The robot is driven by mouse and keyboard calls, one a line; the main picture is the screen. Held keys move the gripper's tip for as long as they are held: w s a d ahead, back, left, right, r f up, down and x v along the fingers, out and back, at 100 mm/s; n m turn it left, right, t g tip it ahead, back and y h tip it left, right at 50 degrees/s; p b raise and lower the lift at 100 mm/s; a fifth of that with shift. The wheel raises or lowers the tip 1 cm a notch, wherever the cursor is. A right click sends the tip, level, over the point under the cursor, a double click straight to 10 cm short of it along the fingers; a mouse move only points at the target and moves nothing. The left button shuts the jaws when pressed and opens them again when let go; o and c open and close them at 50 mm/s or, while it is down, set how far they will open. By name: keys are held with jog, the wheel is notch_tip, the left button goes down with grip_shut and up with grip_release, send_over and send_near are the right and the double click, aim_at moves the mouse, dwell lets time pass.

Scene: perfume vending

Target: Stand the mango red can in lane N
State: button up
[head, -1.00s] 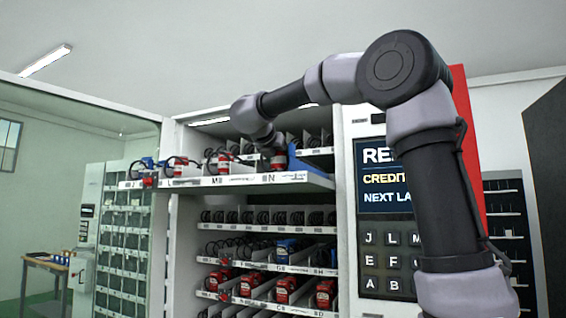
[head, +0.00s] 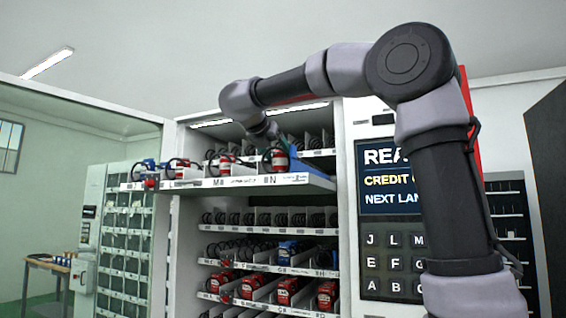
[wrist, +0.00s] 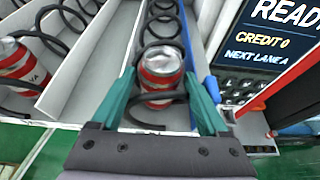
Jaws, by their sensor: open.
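A red can (head: 275,161) with a silver top stands upright at the front of lane N on the pulled-out top shelf (head: 235,183). The lane label N is just below it. In the wrist view the same can (wrist: 161,72) sits between the teal fingers, in front of a dark coil (wrist: 158,27). My gripper (wrist: 160,84) is open, one finger on each side of the can, with small gaps showing. In the head view my gripper (head: 274,141) is small and reaches the can from above and behind. The lower part of the can is partly hidden by the coil end.
Another red can (wrist: 17,66) stands in the lane to the left, with coils around it. Grey and blue dividers (wrist: 88,60) wall the lanes closely. The machine's display panel (head: 388,180) stands to the right. Lower shelves hold several red cans and a blue one.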

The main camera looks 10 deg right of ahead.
jog(key=v, duration=0.6)
jog(key=shift+s+d+r, duration=0.1)
jog(key=shift+d+r, duration=0.05)
jog(key=shift+r, duration=0.3)
jog(key=d+r+n+t+y, duration=0.5)
jog(key=n+t, duration=0.4)
jog(key=n, duration=0.5)
jog(key=s+d+f+n+g+y, duration=0.1)
jog(key=s+d+f+n+g, duration=0.1)
jog(key=s+f+n+g, duration=0.2)
jog(key=s+d+f+n+g+y, duration=0.2)
jog(key=s+f+n, duration=0.8)
jog(key=f, duration=1)
jog(key=s+d+f+n+g+y, duration=0.2)
jog(key=s+f+n+g, duration=0.5)
jog(key=f+n, duration=0.4)
jog(key=shift+s+d+f, duration=0.2)
jog(key=shift+d+f, duration=0.15)
jog(key=shift+f, duration=0.55)
